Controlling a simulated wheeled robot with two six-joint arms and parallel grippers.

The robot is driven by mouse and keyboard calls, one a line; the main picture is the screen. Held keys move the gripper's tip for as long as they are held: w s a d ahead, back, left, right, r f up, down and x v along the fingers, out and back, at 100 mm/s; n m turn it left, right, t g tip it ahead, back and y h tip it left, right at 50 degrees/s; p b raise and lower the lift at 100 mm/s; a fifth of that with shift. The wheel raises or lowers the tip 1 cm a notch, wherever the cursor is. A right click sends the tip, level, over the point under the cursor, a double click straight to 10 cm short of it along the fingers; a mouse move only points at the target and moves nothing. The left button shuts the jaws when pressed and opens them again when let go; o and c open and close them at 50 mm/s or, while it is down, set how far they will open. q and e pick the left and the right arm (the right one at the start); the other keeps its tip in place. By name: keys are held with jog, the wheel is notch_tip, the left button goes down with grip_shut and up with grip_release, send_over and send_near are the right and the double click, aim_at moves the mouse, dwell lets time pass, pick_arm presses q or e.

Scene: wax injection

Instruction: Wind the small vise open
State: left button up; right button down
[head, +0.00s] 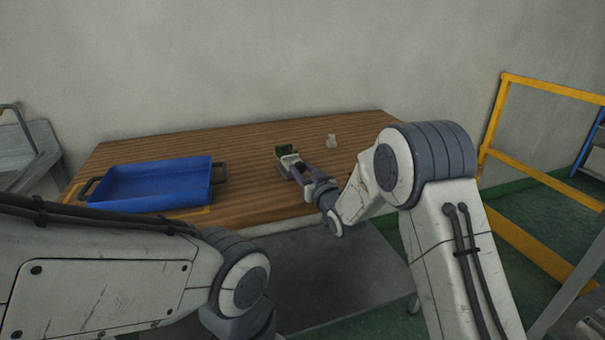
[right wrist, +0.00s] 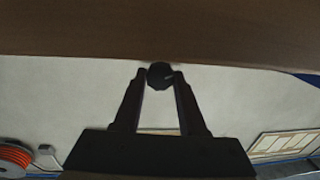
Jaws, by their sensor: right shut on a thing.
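The small vise (head: 288,163) stands on the wooden table, right of its middle in the head view. It has a pale grey body, with a dark green block (head: 284,150) at its far end; whether the block is gripped in the jaws is too small to tell. My right gripper (head: 303,174) reaches the near end of the vise. In the right wrist view, my right gripper (right wrist: 160,78) has its fingertips closed on both sides of a dark round knob (right wrist: 159,73). The vise's jaw gap is not clear. My left arm shows at lower left, but its gripper is out of view.
A blue tray (head: 120,200) with dark handles lies on the left of the wooden table (head: 240,165). A small whitish piece (head: 331,141) stands behind and right of the vise. A yellow railing (head: 545,88) is at the right. The table between tray and vise is clear.

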jog(key=shift+f+n+b, duration=0.2)
jog(key=shift+n+b, duration=0.55)
jog(key=shift+n, duration=0.05)
jog(key=n+b, duration=1.1)
jog(key=b, duration=0.1)
jog(key=shift+a+f+n, duration=0.1)
jog(key=shift+f+n, duration=0.05)
jog(key=shift+n, duration=0.25)
jog(key=n+b, duration=1)
jog(key=b, duration=0.2)
jog(key=shift+n, duration=0.4)
jog(key=shift+n+b, duration=1.6)
jog(key=shift+n, duration=0.5)
jog(key=shift+c, duration=2.2)
grip_release()
